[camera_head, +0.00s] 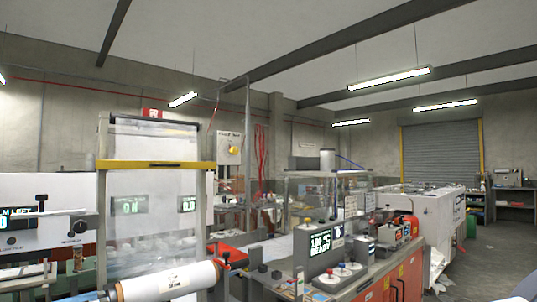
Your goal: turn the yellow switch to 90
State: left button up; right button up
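A small yellow round piece (233,150), which may be the yellow switch, sits on a pale upright panel (222,140) behind the machines, left of centre. It is too small and far away to read its angle or any markings. Neither of my grippers can be made out in the head view, and nothing is seen touching the yellow piece.
A clear film sheet hangs in a frame with a yellow crossbar (155,165). A white roll (170,281) lies below it. A bench with red drawers (395,285) and a display (320,243) stands right of centre. Open floor (490,255) lies at the far right.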

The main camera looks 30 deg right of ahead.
aim_at(234, 150)
jog(key=z, duration=0.3)
jog(key=i, duration=1.25)
jog(key=u, duration=0.05)
